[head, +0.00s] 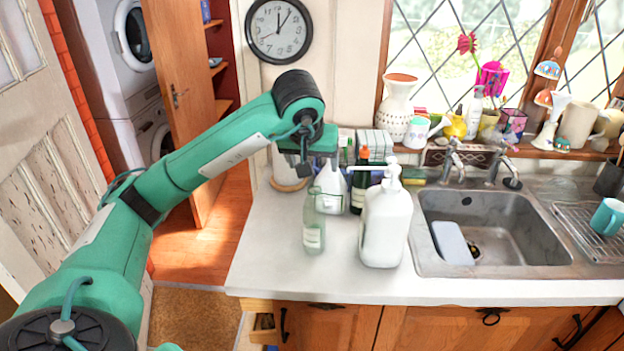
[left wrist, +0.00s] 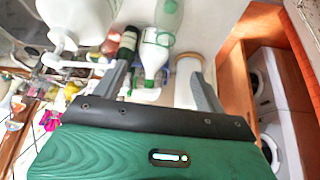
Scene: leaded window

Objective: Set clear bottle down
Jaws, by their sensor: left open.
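The clear bottle (head: 314,225), pale green with a white label, stands upright on the white counter (head: 275,245) near its left front part. My left gripper (head: 306,168) is open, above and behind the clear bottle in the head view. In the left wrist view the clear bottle (left wrist: 169,16) shows at the top, beyond the open fingers (left wrist: 160,74) and apart from them. A white bottle with a green label (left wrist: 153,52) shows between the fingers, farther off than their tips. My right gripper is not in view.
A big white pump bottle (head: 385,225) stands right of the clear bottle. A dark bottle (head: 359,185) and a white spray bottle (head: 331,185) stand behind. The sink (head: 428,210) lies to the right. The counter left of the clear bottle is free.

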